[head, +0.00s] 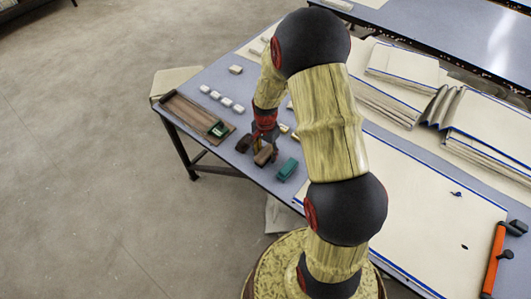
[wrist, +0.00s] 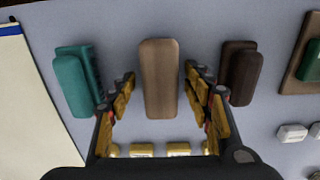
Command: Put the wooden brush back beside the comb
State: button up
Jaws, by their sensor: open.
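A light brown, wood-coloured block (wrist: 160,80), which looks like the wooden brush, lies on the blue-grey table between the spread fingers of my gripper (wrist: 159,76). The fingers are open, with a gap on each side of it. The brush also shows in the head view (head: 264,156), under my gripper (head: 262,143). A teal brush-like block (wrist: 78,82) lies to its left in the wrist view, and a dark brown one (wrist: 241,75) to its right. I cannot make out a comb for certain.
A brown wooden tray (head: 184,107) holding a green block (head: 218,129) lies near the table's left edge. Several small white blocks (head: 225,101) lie beyond it. A large cream cloth (head: 415,205), folded cloths (head: 403,65) and an orange-handled tool (head: 494,260) take up the right.

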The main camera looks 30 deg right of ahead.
notch_tip(320, 180, up, 12)
jog(key=p, duration=0.4)
notch_tip(320, 180, up, 9)
jog(key=n+t, duration=0.1)
jog(key=n, duration=0.2)
send_over(265, 152)
jog(key=s+a, duration=0.1)
jog(key=a, duration=0.2)
jog(key=s+a+r+n+t, duration=0.2)
jog(key=s+a+r+n, duration=0.3)
jog(key=s+r, duration=0.4)
jog(key=s+a+r+n+t, duration=0.2)
jog(key=s+a+r+n, duration=0.4)
jog(key=s+r, duration=0.3)
jog(key=shift+s+t, duration=0.3)
jog(key=shift+s, duration=0.25)
jog(key=shift+c, duration=0.7)
